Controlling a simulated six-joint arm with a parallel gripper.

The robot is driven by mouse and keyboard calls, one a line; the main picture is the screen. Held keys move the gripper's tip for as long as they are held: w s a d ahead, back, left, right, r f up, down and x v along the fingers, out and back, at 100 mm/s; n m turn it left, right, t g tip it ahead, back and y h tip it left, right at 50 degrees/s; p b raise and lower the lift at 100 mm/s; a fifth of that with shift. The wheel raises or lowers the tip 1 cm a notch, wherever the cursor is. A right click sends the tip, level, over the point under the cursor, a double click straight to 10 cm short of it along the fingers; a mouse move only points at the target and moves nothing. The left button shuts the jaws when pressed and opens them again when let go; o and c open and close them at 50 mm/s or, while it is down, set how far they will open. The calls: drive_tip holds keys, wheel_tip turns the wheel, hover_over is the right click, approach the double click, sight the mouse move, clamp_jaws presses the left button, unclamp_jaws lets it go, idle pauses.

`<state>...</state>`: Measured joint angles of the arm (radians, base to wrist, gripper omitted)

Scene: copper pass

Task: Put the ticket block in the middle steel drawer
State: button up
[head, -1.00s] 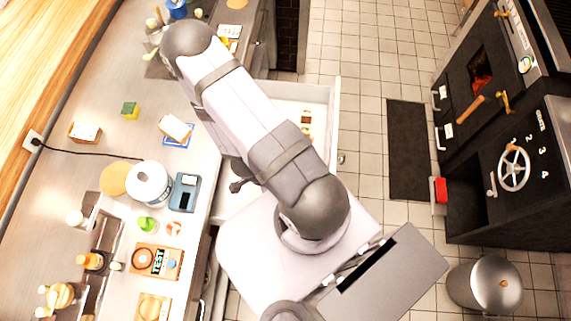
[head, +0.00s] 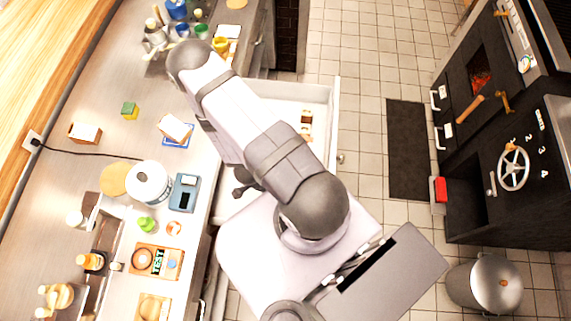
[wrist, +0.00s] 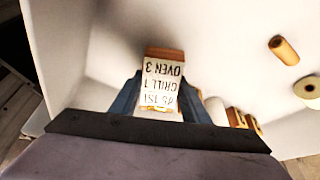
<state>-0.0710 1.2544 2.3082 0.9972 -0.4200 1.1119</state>
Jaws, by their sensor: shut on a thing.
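The ticket block (wrist: 162,72), a small wooden-edged block with a white lettered face, shows in the wrist view between the two blue fingers of my gripper (wrist: 162,88). My gripper is shut on it. Behind it is the pale inside of an open drawer (wrist: 225,45); I cannot tell whether the block touches the floor of it. In the head view the open drawer (head: 334,105) sticks out from the counter, partly under my arm. Whether it is the middle one does not show. My gripper and the block are hidden by my arm there.
The drawer holds small wooden pieces (head: 306,122), a wooden cylinder (wrist: 285,50) and a pale roll (wrist: 308,88). The counter at left carries a white-topped block on a blue mat (head: 176,130), a round white pot (head: 149,183) and a blue-grey device (head: 184,193). Tiled floor lies right.

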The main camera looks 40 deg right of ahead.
drive_tip(key=shift+f, duration=0.45)
drive_tip(key=o, duration=1.1)
drive_tip(key=shift+r, duration=0.15)
drive_tip(key=shift+r+p, duration=0.4)
drive_tip(key=shift+r, duration=0.35)
drive_tip(key=shift+w+a+r, duration=0.2)
drive_tip(key=shift+r, duration=0.1)
drive_tip(key=p+v, duration=0.2)
drive_tip(key=v, duration=0.8)
drive_tip(key=shift+a+r+p, duration=0.25)
drive_tip(key=shift+r+p, duration=0.1)
